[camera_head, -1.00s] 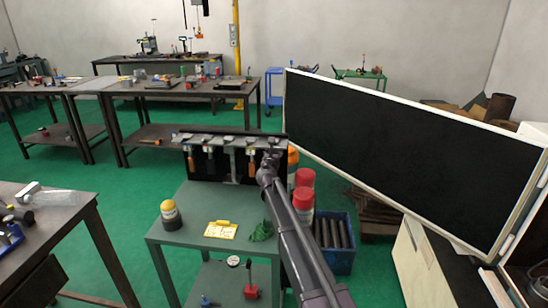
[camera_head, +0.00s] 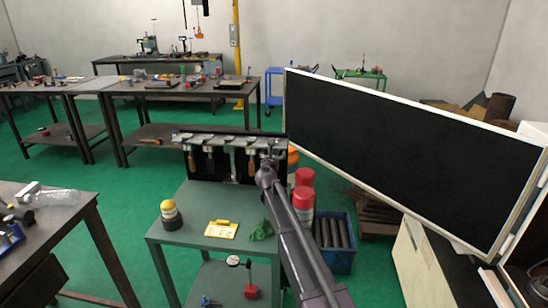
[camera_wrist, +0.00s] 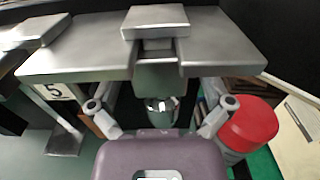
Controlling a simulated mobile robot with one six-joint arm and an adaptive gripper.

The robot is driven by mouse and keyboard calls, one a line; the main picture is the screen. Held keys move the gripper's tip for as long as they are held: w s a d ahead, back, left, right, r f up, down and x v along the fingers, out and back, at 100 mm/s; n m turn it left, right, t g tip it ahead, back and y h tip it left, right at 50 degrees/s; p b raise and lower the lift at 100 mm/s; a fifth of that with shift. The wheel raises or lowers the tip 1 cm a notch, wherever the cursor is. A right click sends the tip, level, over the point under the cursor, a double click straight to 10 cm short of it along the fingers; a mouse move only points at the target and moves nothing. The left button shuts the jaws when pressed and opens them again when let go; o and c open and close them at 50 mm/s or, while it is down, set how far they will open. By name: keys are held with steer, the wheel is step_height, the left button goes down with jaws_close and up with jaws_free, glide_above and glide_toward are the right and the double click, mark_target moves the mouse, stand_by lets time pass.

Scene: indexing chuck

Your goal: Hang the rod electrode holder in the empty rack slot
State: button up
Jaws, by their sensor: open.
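The rack (camera_head: 222,139) stands at the back of the green table, with several tools hanging along it. In the wrist view its grey metal top plate (camera_wrist: 85,48) fills the upper part. A grey block-headed holder, which seems to be the rod electrode holder (camera_wrist: 155,18), sits with its head on the plate over a slot. Its lower part (camera_wrist: 160,78) hangs below the edge. My gripper (camera_wrist: 162,104) is open, with a finger on each side of the hanging part and apart from it. In the head view the arm hides the rack's right end.
A number 5 label (camera_wrist: 54,92) is left of the slot. A yellow-topped container (camera_head: 170,214), a yellow card (camera_head: 221,229) and a green cloth (camera_head: 261,231) lie on the table.

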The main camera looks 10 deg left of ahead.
steer(key=s, duration=1.1)
steer(key=shift+a, duration=0.15)
steer(key=s+d+m+g+h, duration=0.1)
steer(key=d+m, duration=0.2)
steer(key=d, duration=0.1)
steer(key=s+d+f+m+g+h+p, duration=0.1)
steer(key=d+m+h, duration=0.1)
steer(key=d+m, duration=0.1)
steer(key=s+d+m+g+h+p, duration=0.1)
steer(key=d+m, duration=0.3)
steer(key=d, duration=0.1)
steer(key=shift+s+d+f, duration=0.15)
steer(key=shift+s+d, duration=0.25)
steer(key=s+d+f+m+g+h+p, duration=0.2)
steer(key=s+d+f+m+g+p, duration=0.15)
steer(key=s+d+m+g, duration=0.45)
steer(key=s+d+f+m+g+y+p, duration=0.2)
steer(key=s+d+m+g+y, duration=0.1)
steer(key=s+m, duration=0.5)
steer(key=s+d+f+m+g+y+p, duration=0.2)
steer(key=s+m, duration=0.7)
steer(key=s, duration=0.5)
steer(key=shift+s+d+m+g+y, duration=0.3)
steer(key=shift+d+g+y, duration=0.5)
steer(key=shift+d+g, duration=0.2)
steer(key=shift+w+f, duration=0.1)
